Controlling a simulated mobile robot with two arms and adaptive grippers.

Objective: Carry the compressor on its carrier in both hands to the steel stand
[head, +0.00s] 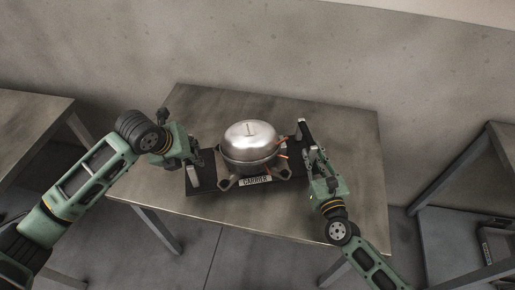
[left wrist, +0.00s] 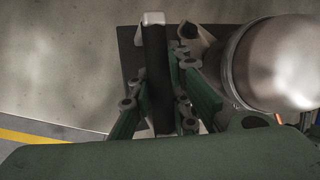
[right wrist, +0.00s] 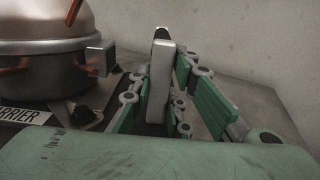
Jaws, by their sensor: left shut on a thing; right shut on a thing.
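The compressor (head: 251,143), a silver dome with copper stubs, sits upright on the dark carrier (head: 203,178), which bears a white label reading CARRIER. The carrier is over the middle of a steel-topped table (head: 330,130); whether it touches the top I cannot tell. My left gripper (head: 192,160) is shut on the carrier's left handle, a dark bar with a pale end (left wrist: 155,75) between its fingers in the left wrist view. My right gripper (head: 312,160) is shut on the right handle (right wrist: 161,75). The compressor (right wrist: 45,40) shows left of it in the right wrist view.
Another table (head: 35,115) stands at the left, with a gap of floor between. A dark frame with a lower shelf (head: 460,225) stands at the right. A grey wall (head: 250,50) runs behind. The table top is bare around the carrier.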

